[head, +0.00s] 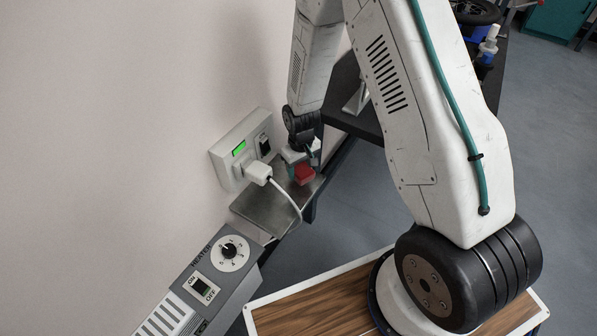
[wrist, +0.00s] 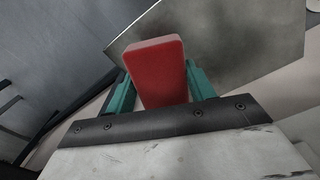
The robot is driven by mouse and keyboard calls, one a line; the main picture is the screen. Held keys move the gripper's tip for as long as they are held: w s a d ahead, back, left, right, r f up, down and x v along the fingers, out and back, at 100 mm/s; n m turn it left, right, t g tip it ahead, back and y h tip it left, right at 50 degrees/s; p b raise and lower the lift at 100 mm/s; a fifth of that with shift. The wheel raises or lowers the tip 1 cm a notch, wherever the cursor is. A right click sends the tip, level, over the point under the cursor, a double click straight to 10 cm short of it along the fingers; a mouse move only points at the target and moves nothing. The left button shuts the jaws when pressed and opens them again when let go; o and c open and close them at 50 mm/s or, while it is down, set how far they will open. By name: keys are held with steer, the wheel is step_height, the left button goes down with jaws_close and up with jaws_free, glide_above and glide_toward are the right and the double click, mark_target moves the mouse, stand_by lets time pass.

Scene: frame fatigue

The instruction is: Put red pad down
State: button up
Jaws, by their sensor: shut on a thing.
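The red pad (wrist: 157,72) is a small block with rounded edges. In the wrist view it sits between the two green fingers of my gripper (wrist: 158,85), which is shut on it. In the head view the red pad (head: 304,174) shows at my gripper (head: 306,162), over the right side of a grey metal shelf (head: 262,205). The shelf also shows behind the pad in the wrist view (wrist: 245,50). I cannot tell whether the pad touches the shelf. My arm partly hides the area above the gripper.
A wall socket box (head: 226,172) with a green display stands at the shelf's back. A white plug (head: 258,172) sits in it, and its cable hangs over the shelf. A grey heater (head: 208,285) is at the lower left. The shelf's left part is clear.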

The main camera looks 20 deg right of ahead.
mark_target(299, 172)
steer(key=shift+w, duration=0.6)
steer(key=shift+w+f, duration=0.1)
steer(key=shift+f, duration=1.75)
steer(key=o, duration=1)
steer(key=shift+o, duration=0.2)
